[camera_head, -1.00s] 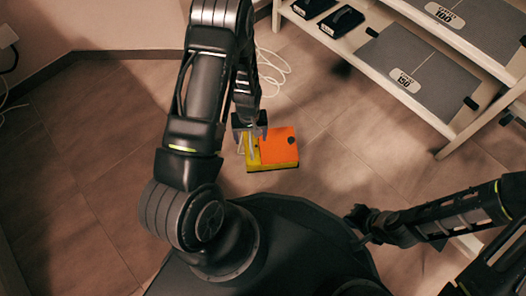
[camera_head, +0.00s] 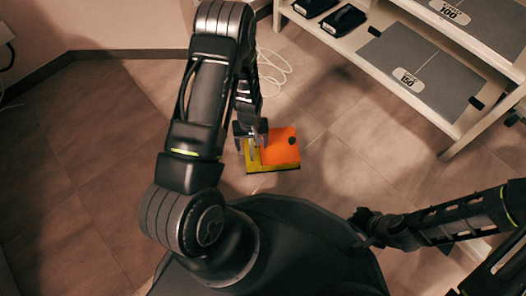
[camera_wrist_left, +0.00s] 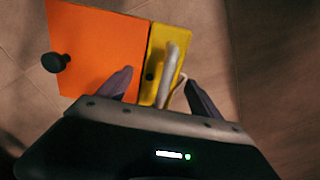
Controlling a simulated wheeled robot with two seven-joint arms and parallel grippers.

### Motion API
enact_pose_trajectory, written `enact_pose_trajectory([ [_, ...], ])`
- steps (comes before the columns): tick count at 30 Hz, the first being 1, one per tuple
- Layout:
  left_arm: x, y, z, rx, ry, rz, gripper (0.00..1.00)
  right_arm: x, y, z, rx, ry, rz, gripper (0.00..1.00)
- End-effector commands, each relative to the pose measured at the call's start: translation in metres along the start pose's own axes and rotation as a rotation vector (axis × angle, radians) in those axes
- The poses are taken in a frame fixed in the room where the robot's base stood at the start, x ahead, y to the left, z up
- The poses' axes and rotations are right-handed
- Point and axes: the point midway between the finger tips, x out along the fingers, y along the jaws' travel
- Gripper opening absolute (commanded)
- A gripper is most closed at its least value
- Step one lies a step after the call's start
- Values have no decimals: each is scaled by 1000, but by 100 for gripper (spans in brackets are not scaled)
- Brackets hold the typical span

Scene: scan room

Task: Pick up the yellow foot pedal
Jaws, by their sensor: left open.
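The yellow foot pedal (camera_head: 271,168) lies on the tiled floor in front of my base, with an orange plate (camera_head: 281,147) and a dark round knob on top. In the left wrist view the pedal's yellow strip (camera_wrist_left: 161,62) carries a pale bar-like handle or cable. My left gripper (camera_head: 252,146) is at the pedal's left part. In the left wrist view its fingers (camera_wrist_left: 154,88) are apart, one on each side of the yellow strip. Contact cannot be made out. My right gripper (camera_head: 362,228) is at the right, away from the pedal; its fingers are too small to read.
A white shelf rack (camera_head: 390,62) with grey scale plates stands at the upper right, with black devices (camera_head: 343,20) on it. A white cable (camera_head: 272,70) lies on the floor behind the pedal.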

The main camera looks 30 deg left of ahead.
Motion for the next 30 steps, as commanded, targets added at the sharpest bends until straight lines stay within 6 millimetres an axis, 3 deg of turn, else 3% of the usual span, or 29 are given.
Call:
enact_pose_trajectory([
  [11, 2, -1, 0, -1, 0, -1, 74, 1, 0, 0, 0, -1, 0, 0],
  [30, 2, -3, 1, -2, -3, -5, 22, 1, 0, 0, 0, -1, 0, 0],
])
